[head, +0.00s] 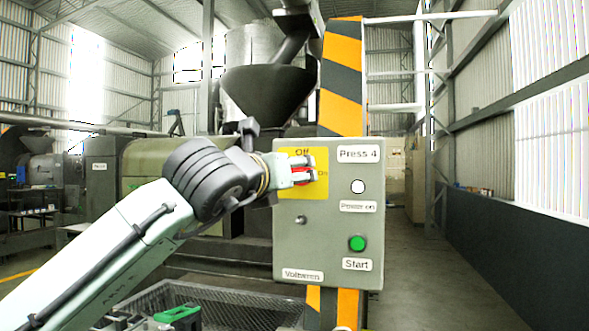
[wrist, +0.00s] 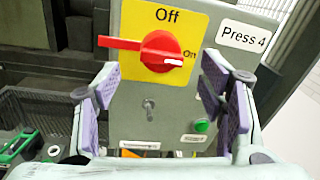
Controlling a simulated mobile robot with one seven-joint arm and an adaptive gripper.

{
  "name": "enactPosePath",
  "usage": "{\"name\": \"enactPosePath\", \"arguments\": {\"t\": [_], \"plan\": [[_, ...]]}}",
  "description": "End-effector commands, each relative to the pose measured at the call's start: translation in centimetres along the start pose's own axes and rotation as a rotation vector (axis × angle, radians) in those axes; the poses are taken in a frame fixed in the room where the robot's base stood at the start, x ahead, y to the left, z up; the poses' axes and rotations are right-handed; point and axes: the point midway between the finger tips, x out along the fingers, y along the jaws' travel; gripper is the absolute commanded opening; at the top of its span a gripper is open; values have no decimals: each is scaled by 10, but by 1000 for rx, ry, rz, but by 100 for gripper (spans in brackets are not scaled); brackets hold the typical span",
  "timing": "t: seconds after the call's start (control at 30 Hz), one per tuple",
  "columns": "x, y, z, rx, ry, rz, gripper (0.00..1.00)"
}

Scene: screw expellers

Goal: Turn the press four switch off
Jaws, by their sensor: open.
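The press four switch is a red rotary knob (wrist: 158,50) on a yellow plate (wrist: 190,20) marked "Off" at the top and "On" at the right. In the wrist view its long handle points left and its white mark faces right, towards "On". In the head view my gripper's fingers partly hide the red switch (head: 302,176). My gripper (head: 303,169) is open in front of the plate. In the wrist view its two purple-padded fingers (wrist: 161,80) stand apart, left and right below the knob. I cannot tell whether they touch it.
The grey panel (head: 290,250) carries a "Press 4" label (head: 358,154), a white lamp (head: 358,187), a green Start button (head: 357,243) and a small toggle (wrist: 149,106). A striped post (head: 341,90) stands behind it. A mesh crate (head: 240,308) lies below. The aisle at right is clear.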

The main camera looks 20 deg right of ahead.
Motion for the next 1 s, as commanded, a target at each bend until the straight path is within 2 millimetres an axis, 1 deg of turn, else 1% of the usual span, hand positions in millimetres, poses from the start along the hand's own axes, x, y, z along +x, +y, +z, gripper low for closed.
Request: {"name": "enactPosePath", "arguments": {"t": [0.03,0.2,0.3,0.4,0.73,1.0], "plan": [[11,-2,2,0,2,-1,64],[39,-1,2,-2,0,-2,64],[50,-1,2,-2,-2,-2,64],[57,-1,1,-1,-1,-1,64],[60,0,1,-2,-2,-1,63],[60,0,1,-2,-2,-1,45]]}}
